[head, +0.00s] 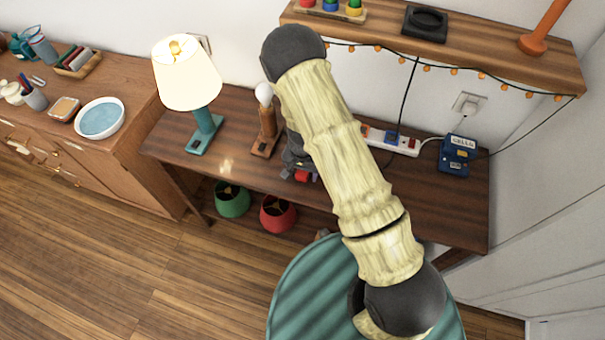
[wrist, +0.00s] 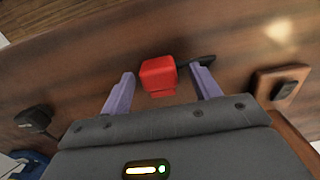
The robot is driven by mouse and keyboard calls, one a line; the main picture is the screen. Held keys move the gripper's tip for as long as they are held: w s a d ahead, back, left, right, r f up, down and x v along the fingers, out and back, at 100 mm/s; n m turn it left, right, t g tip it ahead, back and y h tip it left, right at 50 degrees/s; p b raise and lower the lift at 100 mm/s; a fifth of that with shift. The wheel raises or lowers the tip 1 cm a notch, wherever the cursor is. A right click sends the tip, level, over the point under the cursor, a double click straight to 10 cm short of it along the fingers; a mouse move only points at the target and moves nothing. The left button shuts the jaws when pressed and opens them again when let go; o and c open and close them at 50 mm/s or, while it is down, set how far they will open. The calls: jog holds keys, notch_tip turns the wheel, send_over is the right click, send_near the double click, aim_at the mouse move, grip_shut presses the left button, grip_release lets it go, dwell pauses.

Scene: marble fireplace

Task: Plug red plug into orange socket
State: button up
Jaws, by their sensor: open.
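The red plug (wrist: 158,76) lies on the brown wooden table with its black cord running right, past the right finger. My gripper (wrist: 162,75) is open, its two purple fingers standing on either side of the plug with gaps visible. In the head view the red plug (head: 302,176) shows at the table's front, beside my gripper (head: 290,170), which my arm partly hides. The white power strip (head: 405,146) lies to the right at the table's back. Its left end, partly behind my arm, shows an orange-red patch; I cannot tell clearly whether this is the orange socket.
A lit lamp (head: 204,130) and a bulb on a wooden base (head: 266,132) stand left of my gripper. A blue box (head: 457,154) stands at the right. A shelf (head: 470,52) with string lights hangs above. Green and red shades (head: 277,214) sit below the table.

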aim_at(303, 172)
jog(key=c, duration=1)
jog(key=shift+r, duration=0.1)
notch_tip(303, 172, up, 10)
jog(key=shift+f+b, duration=0.1)
jog(key=shift+b, duration=0.25)
jog(key=d+f+n, duration=0.1)
jog(key=d+f, duration=0.1)
jog(key=d, duration=0.2)
jog(key=w+d+f+n, duration=0.1)
jog(key=d+f, duration=0.1)
jog(key=d, duration=0.3)
jog(key=w+d+f+n, duration=0.1)
jog(key=d+f+n, duration=0.1)
jog(key=d+f, duration=0.1)
jog(key=shift+d, duration=0.8)
jog(key=shift+a, duration=0.15)
